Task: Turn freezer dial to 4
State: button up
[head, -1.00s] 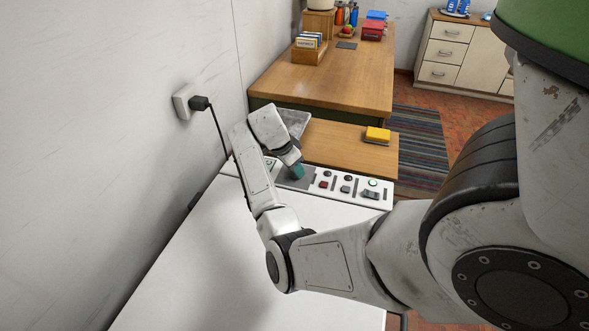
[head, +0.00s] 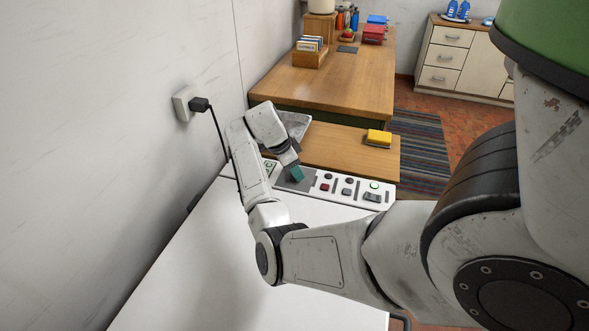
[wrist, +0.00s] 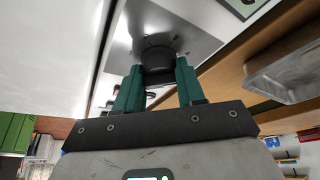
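In the wrist view a dark round dial knob (wrist: 157,53) stands on a shiny metal plate (wrist: 125,25). The two teal fingers of my gripper (wrist: 158,72) stand apart, with their tips at the left and right sides of the knob. Whether both tips press on it cannot be told. In the head view my gripper (head: 296,174) points down at the grey plate on the white control panel (head: 352,199); the fingers hide the knob there. The dial's numbers and pointer cannot be read.
The panel also carries several small knobs, a red button (head: 325,187) and a green-lit round control (head: 375,185). A yellow sponge-like block (head: 379,138) lies on the wooden surface behind. A wall socket with a black plug (head: 199,104) is at left. The white top (head: 215,270) is clear.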

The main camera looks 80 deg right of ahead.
jog(key=o, duration=0.4)
jog(key=shift+f, duration=0.1)
jog(key=shift+o, duration=0.2)
jog(key=b+v, duration=0.1)
jog(key=v, duration=0.9)
jog(key=shift+w+r, duration=0.2)
jog(key=shift+r, duration=0.15)
jog(key=shift+a, duration=0.1)
